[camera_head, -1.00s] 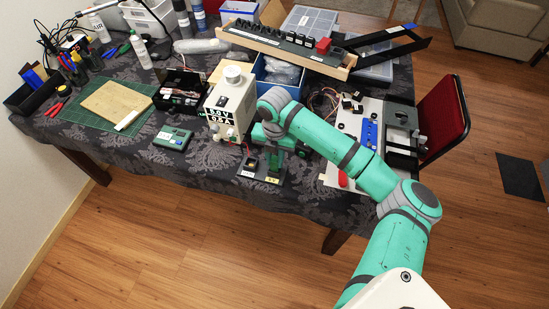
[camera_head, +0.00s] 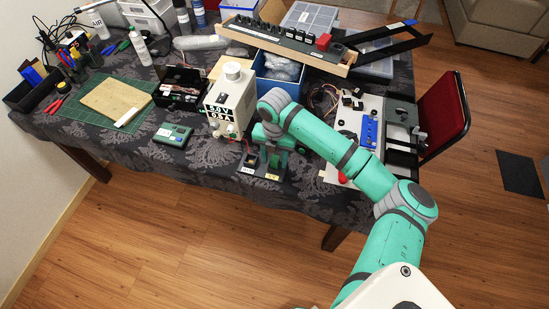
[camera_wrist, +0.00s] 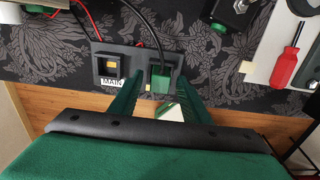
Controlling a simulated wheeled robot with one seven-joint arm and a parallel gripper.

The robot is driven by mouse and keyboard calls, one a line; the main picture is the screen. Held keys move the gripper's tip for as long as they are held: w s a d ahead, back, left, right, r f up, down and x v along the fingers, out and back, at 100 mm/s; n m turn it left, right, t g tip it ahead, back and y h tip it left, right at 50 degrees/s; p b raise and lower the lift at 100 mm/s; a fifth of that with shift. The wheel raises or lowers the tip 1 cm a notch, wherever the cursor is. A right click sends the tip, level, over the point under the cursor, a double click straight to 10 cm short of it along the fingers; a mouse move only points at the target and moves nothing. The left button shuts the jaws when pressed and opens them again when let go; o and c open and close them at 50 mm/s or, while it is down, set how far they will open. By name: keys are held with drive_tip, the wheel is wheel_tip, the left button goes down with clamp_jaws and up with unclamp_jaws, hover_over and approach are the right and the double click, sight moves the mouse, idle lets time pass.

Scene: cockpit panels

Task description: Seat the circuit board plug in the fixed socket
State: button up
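In the wrist view, a dark block labelled MAIN (camera_wrist: 110,67) with a yellow-centred opening stands on the table near its front edge. To its right is a second dark block (camera_wrist: 178,62) with a green board piece (camera_wrist: 161,78), which looks like the circuit board plug, upright in it. A black cable runs to that piece. My gripper (camera_wrist: 174,82) is open, its two green fingers apart on either side of the green piece, with no clear contact. In the head view, my gripper (camera_head: 273,158) is over the same two blocks, and the green piece is hard to separate from the fingers.
A white power supply (camera_head: 231,100) stands close at the left of my gripper. A green-topped box (camera_head: 172,135) lies further left. A white panel (camera_head: 347,119) with a red screwdriver (camera_wrist: 286,66) lies to the right. The table's front edge is just below the blocks.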

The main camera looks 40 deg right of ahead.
sight(275, 159)
wheel_tip(275, 159, up, 11)
idle(0.7)
drive_tip(key=shift+f, duration=0.1)
